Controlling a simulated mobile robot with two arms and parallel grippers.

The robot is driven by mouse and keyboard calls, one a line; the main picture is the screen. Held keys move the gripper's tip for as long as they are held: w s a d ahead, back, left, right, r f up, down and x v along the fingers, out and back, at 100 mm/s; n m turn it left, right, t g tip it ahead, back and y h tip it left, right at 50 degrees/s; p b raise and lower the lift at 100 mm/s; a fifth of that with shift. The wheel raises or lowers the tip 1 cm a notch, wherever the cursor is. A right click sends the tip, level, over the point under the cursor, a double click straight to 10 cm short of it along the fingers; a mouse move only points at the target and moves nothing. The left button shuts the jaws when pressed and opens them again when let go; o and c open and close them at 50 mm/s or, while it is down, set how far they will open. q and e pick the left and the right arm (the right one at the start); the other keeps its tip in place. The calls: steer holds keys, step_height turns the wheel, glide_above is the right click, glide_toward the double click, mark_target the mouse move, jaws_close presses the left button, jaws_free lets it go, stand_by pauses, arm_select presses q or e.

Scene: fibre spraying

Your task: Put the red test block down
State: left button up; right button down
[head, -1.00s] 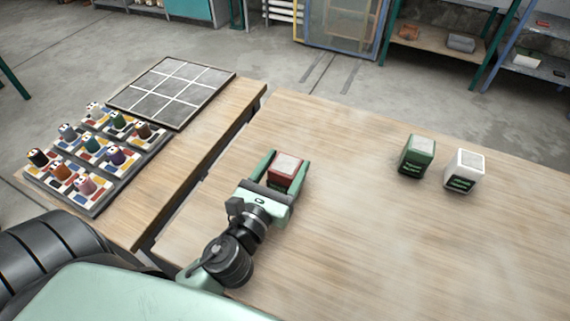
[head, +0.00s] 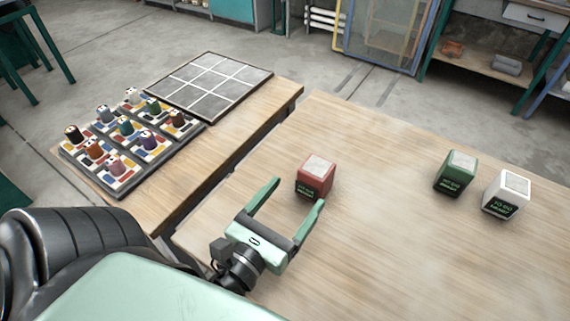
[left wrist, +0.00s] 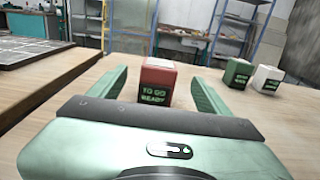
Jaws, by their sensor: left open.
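The red test block (head: 315,177) stands upright on the wooden table, with a pale top and a dark label with green lettering on its side. It also shows in the left wrist view (left wrist: 156,84), ahead between the fingers' lines. My left gripper (head: 296,192) is open and empty, just short of the block on the near side. Its two green fingers are spread wide and apart from the block. My right gripper is not in view.
A green block (head: 455,173) and a white block (head: 507,194) stand to the right on the same table (head: 400,250). On the left table, a tray of coloured spools (head: 125,190) and a gridded grey panel (head: 210,84) lie across a gap. The table between the blocks is clear.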

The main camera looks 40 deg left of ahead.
arm_select(q)
steer(key=shift+s+d, duration=0.1)
steer(key=shift+s, duration=1.15)
